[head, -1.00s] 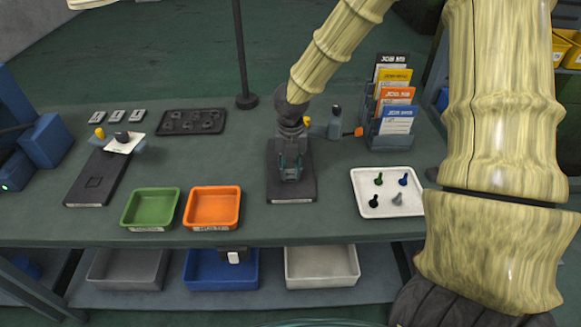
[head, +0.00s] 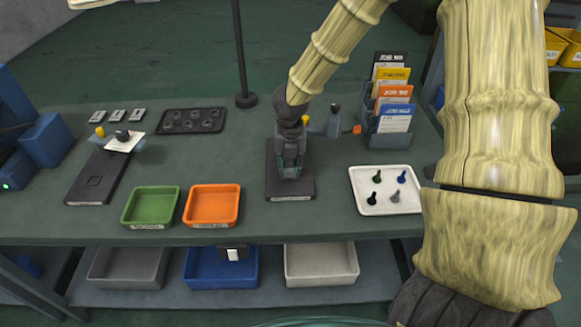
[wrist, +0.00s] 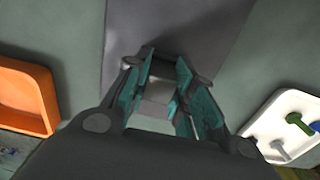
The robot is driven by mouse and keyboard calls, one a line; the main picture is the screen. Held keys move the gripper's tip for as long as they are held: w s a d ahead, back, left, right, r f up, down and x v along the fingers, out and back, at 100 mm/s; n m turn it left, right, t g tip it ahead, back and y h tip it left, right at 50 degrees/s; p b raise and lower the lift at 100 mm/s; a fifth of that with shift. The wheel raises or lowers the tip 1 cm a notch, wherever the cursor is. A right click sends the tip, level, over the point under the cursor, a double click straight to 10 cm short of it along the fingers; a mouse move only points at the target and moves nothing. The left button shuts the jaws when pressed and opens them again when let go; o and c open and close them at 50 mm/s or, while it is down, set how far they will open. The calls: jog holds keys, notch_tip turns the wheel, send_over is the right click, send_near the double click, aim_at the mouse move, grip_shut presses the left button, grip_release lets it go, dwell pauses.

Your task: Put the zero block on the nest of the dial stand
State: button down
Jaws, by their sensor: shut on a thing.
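My gripper (head: 290,172) points down over the dark base plate of the middle stand (head: 276,188). In the wrist view its teal-lined fingers (wrist: 162,112) are shut on a small light grey block (wrist: 160,94), which I take for the zero block. The block is low over the plate; I cannot tell if it touches it. The nest is hidden under the gripper. A second stand with a dark plate (head: 88,187) is at the left, with a white card (head: 124,143) on its upper part. The stands' labels are too small to read.
Green (head: 150,206) and orange (head: 212,205) trays lie left of the gripper. A white tray (head: 410,206) with several coloured pegs lies right. A card rack (head: 392,140) stands behind it. A dark tray of round parts (head: 191,121) is at the back left.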

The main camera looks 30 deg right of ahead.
aim_at(290, 164)
jog(key=c, duration=1.4)
grip_release()
jog(key=shift+s+a+f, duration=0.1)
jog(key=shift+s+f, duration=0.3)
jog(key=shift+f, duration=0.25)
jog(key=shift+o, duration=1)
jog(key=shift+f, duration=0.1)
jog(key=shift+w+f, duration=0.1)
jog(key=shift+w, duration=0.15)
jog(key=shift+r, duration=0.3)
jog(key=shift+w+r+p, duration=0.1)
jog(key=shift+r+p, duration=0.25)
jog(key=shift+r, duration=0.4)
notch_tip(290, 164, up, 12)
jog(key=b, duration=0.2)
jog(key=shift+f, duration=0.1)
